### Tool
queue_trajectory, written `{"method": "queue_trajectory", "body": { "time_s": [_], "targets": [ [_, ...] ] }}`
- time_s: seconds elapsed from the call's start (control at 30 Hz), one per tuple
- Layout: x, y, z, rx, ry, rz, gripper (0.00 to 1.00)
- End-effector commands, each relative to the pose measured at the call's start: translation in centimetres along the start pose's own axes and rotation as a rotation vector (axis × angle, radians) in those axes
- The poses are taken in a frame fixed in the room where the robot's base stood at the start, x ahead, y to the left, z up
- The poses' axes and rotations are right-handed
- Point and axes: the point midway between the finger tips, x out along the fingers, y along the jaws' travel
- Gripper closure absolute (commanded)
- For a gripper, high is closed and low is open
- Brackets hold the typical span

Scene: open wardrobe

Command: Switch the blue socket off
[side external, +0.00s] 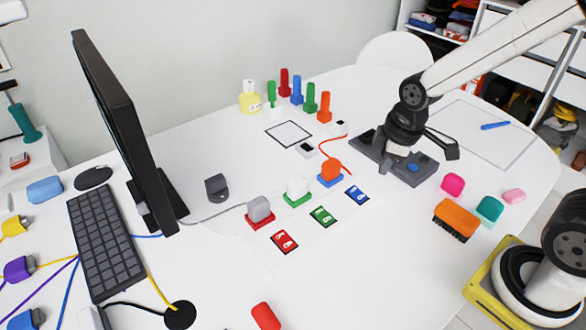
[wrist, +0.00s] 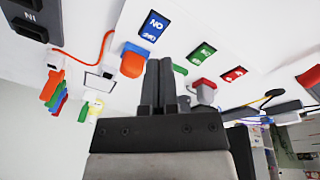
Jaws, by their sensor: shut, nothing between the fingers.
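The blue socket (side external: 330,181) stands on the white table with an orange plug (side external: 331,168) on it. A blue switch (side external: 356,195) lies in front of the socket. In the wrist view the blue switch (wrist: 154,27) bears ON and OFF lettering; I cannot tell which side is pressed. My gripper (side external: 396,152) is above the dark grey device, right of the socket and apart from the switch. Its fingers (wrist: 166,84) are shut together and empty.
A green switch (side external: 323,216) and a red switch (side external: 284,241) lie left of the blue one, with plugged green (side external: 297,198) and red (side external: 260,220) sockets behind. The dark grey device (side external: 372,146) lies under my gripper. An orange brush (side external: 456,218) lies right. The front table is mostly clear.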

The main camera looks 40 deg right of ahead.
Motion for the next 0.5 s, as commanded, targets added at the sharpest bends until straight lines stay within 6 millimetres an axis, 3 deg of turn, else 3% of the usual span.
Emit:
{"method": "queue_trajectory", "body": {
  "time_s": [0.5],
  "targets": [
    [-2.2,2.0,-2.8,-0.584,-0.024,-0.033,1.0]
  ]
}}
